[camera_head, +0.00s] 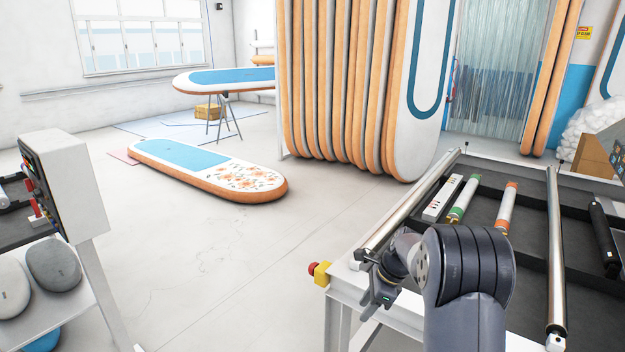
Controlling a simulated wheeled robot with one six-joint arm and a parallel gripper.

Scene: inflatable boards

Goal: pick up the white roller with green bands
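The white roller with green bands (463,199) lies in the dark tray-like bed of the white-framed table at the right. It sits between a white power strip on its left and a white roller with orange bands (507,208) on its right. My gripper (366,284) is at the near left corner of the table, in front of and to the left of the green-banded roller and clear of it. The gripper is small and partly hidden by my own wrist and arm, so its opening is unclear. I see nothing held in it.
A white power strip (442,198) and a black cylinder (604,238) lie in the bed. Long metal rollers run along the table's left side (412,208) and right part (555,260). A red-and-yellow emergency button (319,271) juts from the near left corner. Open floor lies left.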

